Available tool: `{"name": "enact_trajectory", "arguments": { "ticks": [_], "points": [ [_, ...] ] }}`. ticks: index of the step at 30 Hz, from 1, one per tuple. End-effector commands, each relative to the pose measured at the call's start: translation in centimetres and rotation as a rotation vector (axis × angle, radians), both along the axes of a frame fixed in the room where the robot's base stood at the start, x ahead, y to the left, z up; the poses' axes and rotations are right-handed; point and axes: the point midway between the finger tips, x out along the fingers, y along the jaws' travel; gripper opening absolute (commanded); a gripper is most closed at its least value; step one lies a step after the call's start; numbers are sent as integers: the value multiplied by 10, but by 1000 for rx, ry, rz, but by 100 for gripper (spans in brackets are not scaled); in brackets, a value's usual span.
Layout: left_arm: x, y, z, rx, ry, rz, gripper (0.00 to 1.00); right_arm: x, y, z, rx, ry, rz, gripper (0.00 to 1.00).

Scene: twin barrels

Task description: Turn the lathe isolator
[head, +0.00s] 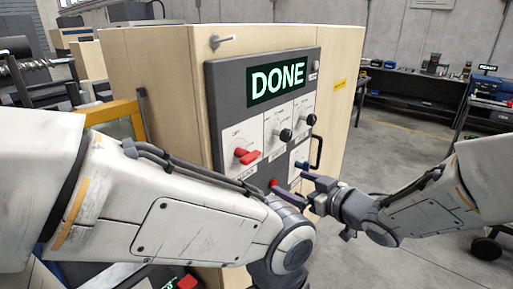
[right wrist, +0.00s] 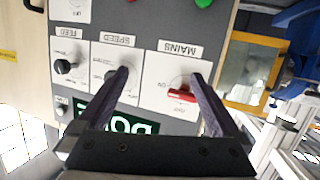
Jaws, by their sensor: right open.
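The isolator, a red handle (head: 246,156) on a white plate, is at the lower left of the dark control panel (head: 226,93). In the right wrist view the red handle (right wrist: 181,96) shows upside down under the MAINS label (right wrist: 181,49), lying nearly level. My right gripper (head: 288,181) is open and empty in front of the panel, below and right of the handle.
The panel's display (head: 278,80) reads DONE in green.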

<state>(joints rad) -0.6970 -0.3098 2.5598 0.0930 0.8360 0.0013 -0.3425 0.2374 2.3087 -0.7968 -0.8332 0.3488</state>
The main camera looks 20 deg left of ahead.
Motion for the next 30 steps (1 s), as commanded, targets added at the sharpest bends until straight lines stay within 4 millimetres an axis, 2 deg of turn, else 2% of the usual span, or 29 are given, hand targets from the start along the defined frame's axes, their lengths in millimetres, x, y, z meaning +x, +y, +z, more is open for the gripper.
{"name": "enact_trajectory", "arguments": {
  "ticks": [3, 10, 14, 24, 30],
  "points": [
    [0, 0, 11, 0, 0, 0, 0, -4, 12, 22, 133, -37, 134, 100],
    [0, 0, 17, 0, 0, 1, 0, -18, 20, 41, 268, -55, 277, 100],
    [0, 0, 22, 0, 0, 1, 0, -16, 32, 43, 278, -56, 291, 100],
    [0, 0, 49, 0, 0, 1, 0, 4, 91, 45, 276, -57, 291, 100],
    [0, 0, 57, 0, 0, -1, 0, 13, 113, 43, 277, -58, 288, 100]
  ]
}}
